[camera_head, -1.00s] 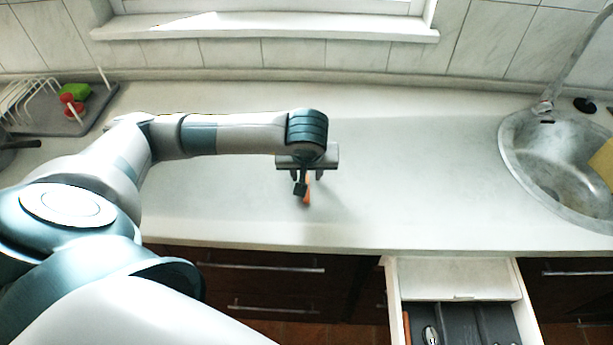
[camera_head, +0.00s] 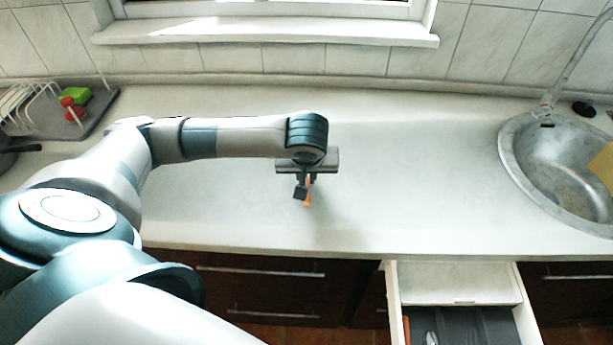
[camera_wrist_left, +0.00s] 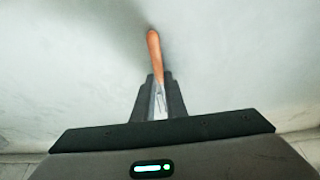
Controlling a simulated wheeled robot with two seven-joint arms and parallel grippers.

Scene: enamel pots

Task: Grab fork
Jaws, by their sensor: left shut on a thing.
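The fork (camera_wrist_left: 154,50) has an orange-brown handle. In the left wrist view the handle points away from my gripper and a short metal part shows between the fingers; the tines cannot be made out. In the head view only a bit of orange (camera_head: 308,192) shows beneath the gripper. My left gripper (camera_head: 305,182) is shut on the fork, over the middle of the white counter. Its fingers (camera_wrist_left: 159,97) also show in the left wrist view, close together around the metal part. My right gripper is in neither view.
An open drawer (camera_head: 460,283) with a grey insert juts out below the counter at the right. A round sink (camera_head: 560,165) is at the far right. A dish rack (camera_head: 30,105) stands at the left. The counter (camera_head: 420,190) around the gripper is clear.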

